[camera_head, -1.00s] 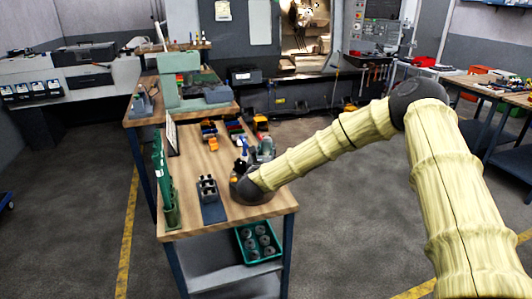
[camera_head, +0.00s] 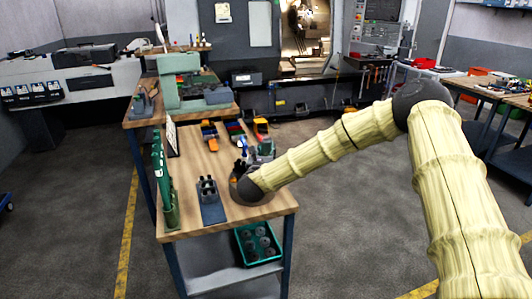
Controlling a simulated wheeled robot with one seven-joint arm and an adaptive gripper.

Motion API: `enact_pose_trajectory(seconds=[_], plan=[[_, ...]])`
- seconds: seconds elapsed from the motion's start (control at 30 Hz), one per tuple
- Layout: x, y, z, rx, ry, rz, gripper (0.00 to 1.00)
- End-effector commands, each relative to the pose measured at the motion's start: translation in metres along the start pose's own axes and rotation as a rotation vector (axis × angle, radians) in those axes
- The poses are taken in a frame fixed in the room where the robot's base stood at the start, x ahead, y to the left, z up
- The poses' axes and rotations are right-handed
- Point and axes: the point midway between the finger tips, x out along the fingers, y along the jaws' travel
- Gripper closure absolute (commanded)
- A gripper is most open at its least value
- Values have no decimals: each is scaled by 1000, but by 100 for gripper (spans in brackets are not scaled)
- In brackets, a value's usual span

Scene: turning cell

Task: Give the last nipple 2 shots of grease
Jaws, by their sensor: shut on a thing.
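My gripper (camera_head: 238,167) is low over the wooden bench, right of a grey fixture block (camera_head: 209,204) with upright dark pegs. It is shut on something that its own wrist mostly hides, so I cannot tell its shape. A blue piece (camera_head: 243,144) shows just beyond the fingers, beside a grey-green part (camera_head: 266,149); I cannot tell whether either is held. A tall green tool (camera_head: 168,196) stands at the bench's left edge. No grease nipple can be made out at this size.
The wooden bench (camera_head: 240,212) has clear room at its front. A green crate (camera_head: 246,253) with several round parts sits on the lower shelf. A green machine (camera_head: 181,80) stands behind.

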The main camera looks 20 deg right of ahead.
Motion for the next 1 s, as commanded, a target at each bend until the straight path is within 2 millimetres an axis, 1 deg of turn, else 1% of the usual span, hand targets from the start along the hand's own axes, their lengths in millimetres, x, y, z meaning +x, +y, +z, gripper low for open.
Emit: enact_pose_trajectory(seconds=[1.0], plan=[[0,0,-8,1,-1,0,96]])
